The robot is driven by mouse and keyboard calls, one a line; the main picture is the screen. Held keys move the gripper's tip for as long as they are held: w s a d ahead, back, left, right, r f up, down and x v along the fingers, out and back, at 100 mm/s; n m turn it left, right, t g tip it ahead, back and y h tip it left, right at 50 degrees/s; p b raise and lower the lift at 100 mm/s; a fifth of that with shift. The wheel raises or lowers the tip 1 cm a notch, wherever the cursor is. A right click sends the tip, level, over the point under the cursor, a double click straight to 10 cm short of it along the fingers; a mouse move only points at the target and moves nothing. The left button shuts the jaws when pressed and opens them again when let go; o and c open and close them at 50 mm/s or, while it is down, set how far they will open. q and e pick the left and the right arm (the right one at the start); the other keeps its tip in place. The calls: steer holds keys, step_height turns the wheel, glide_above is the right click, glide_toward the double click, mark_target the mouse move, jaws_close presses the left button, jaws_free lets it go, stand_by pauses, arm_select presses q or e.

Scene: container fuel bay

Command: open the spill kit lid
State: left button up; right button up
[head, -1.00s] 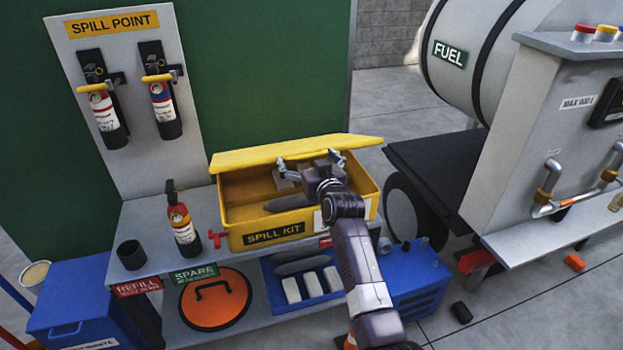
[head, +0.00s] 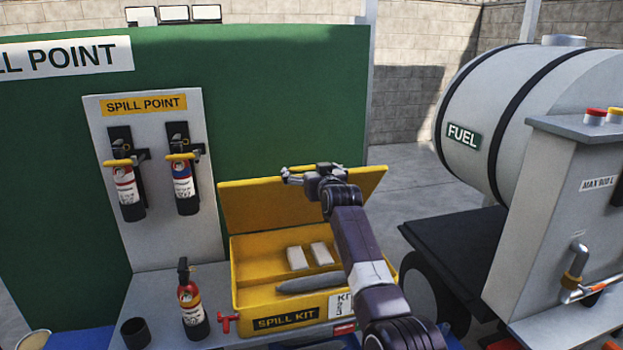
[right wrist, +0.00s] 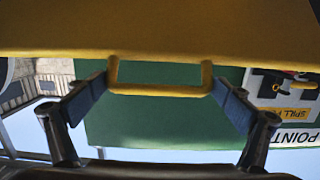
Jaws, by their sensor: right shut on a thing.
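The yellow spill kit (head: 240,290) stands on the grey bench with its lid (head: 265,205) raised steeply at the back. White blocks (head: 309,257) and a grey roll (head: 310,283) show inside the box. My right gripper (head: 307,173) is at the lid's upper edge, shut on the lid handle. In the right wrist view the yellow handle loop (right wrist: 160,90) lies between the fingers of my right gripper (right wrist: 163,82), under the broad yellow lid (right wrist: 160,28). My right forearm hides the right part of the box. My left gripper is not in view.
A red extinguisher (head: 191,303) and a black cup (head: 135,332) stand left of the box. Two extinguishers hang on the spill point board (head: 155,185). A green panel (head: 290,100) rises behind the lid. The fuel tank unit (head: 560,180) is at the right.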

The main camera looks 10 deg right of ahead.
steer(key=shift+r, duration=0.3)
steer(key=o, duration=1.3)
steer(key=shift+a, duration=0.1)
steer(key=s, duration=0.4)
steer(key=s+r, duration=0.1)
steer(key=s, duration=0.7)
steer(key=shift+d+r, duration=0.2)
steer(key=shift+r, duration=0.05)
